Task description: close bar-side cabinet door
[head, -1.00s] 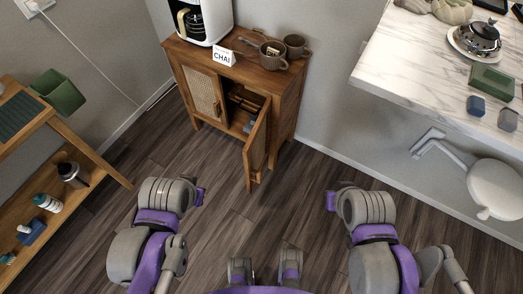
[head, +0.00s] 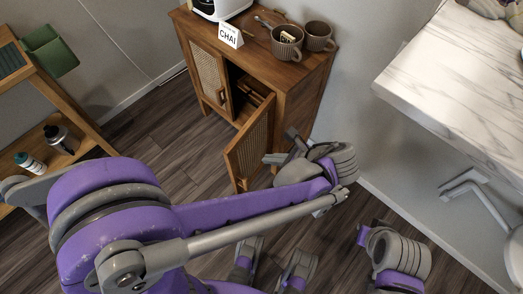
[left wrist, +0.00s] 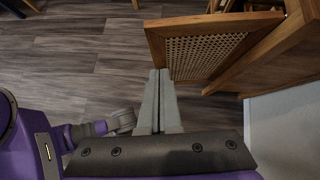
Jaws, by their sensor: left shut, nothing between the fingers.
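The bar-side cabinet door (head: 250,150) is the right-hand door, with a wood frame and cane panel. It stands wide open, swung out from the wooden cabinet (head: 300,100). My left gripper (head: 268,158) is shut and empty, at the right of the door, on its outer-face side. In the left wrist view the door (left wrist: 205,52) is ahead, and the shut fingertips (left wrist: 160,73) overlap its near left corner. I cannot tell whether they touch it.
The other cane door (head: 207,75) is closed. On the cabinet top are a CHAI sign (head: 230,35), two brown mugs (head: 287,42) and a white machine (head: 220,8). A marble counter (head: 450,80) is at the right. A wooden shelf (head: 70,100) is at the left.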

